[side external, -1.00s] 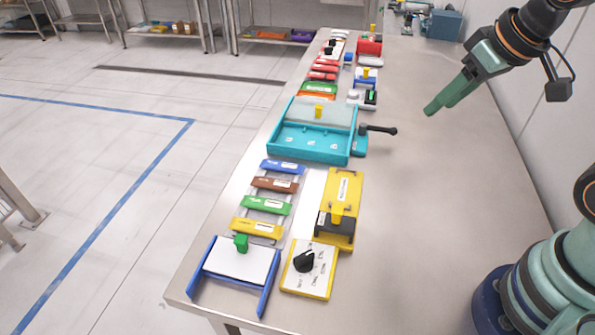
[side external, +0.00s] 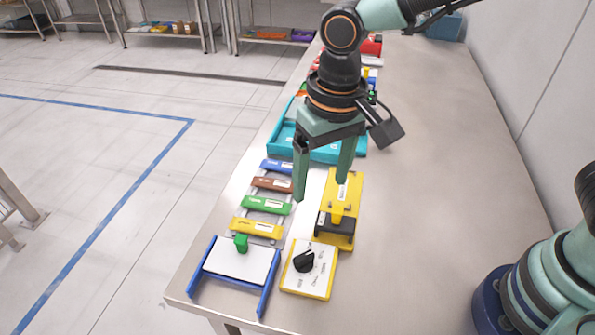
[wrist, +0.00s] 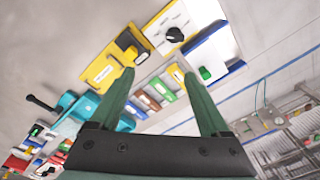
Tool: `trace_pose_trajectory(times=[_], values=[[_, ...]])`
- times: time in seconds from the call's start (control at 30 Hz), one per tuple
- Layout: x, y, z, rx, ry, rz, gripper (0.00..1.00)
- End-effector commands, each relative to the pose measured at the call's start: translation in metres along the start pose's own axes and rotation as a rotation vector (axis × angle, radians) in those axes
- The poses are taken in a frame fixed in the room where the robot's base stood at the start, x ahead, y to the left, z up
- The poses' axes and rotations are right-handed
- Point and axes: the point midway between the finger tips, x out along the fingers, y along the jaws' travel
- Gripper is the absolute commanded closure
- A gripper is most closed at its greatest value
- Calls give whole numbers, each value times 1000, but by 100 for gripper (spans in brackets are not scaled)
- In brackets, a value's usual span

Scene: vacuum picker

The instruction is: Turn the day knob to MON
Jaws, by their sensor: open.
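The day knob (side external: 303,261) is a black pointer knob on a white plate with a yellow frame (side external: 331,284), near the front end of the table. Its printed labels are too small to read. The knob also shows in the wrist view (wrist: 175,35), near the top and beyond my fingertips. My gripper (side external: 321,190) is open and empty, its fingers pointing down. It hangs above the table, behind the knob in the side view and apart from it. Both fingers also show in the wrist view (wrist: 153,72), with a wide gap between them.
A yellow fixture with a black block (side external: 345,200) stands just behind the knob plate. A blue-edged white tray with a green knob (side external: 240,243) is to its left. Coloured labelled bars (side external: 268,205) and a teal tray (side external: 283,139) lie farther back. The table's right side is clear.

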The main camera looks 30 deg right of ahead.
Motion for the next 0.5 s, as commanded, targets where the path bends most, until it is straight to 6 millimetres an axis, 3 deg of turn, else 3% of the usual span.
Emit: trace_pose_trajectory(times=[0.1, 0.2, 0.37, 0.5], values=[[17, -24, 11, -4, -39, 26, 20], [24, -34, 15, -1, -52, 38, 20], [34, -37, 18, 2, -58, 43, 20], [53, -35, 19, 2, -60, 45, 20]])
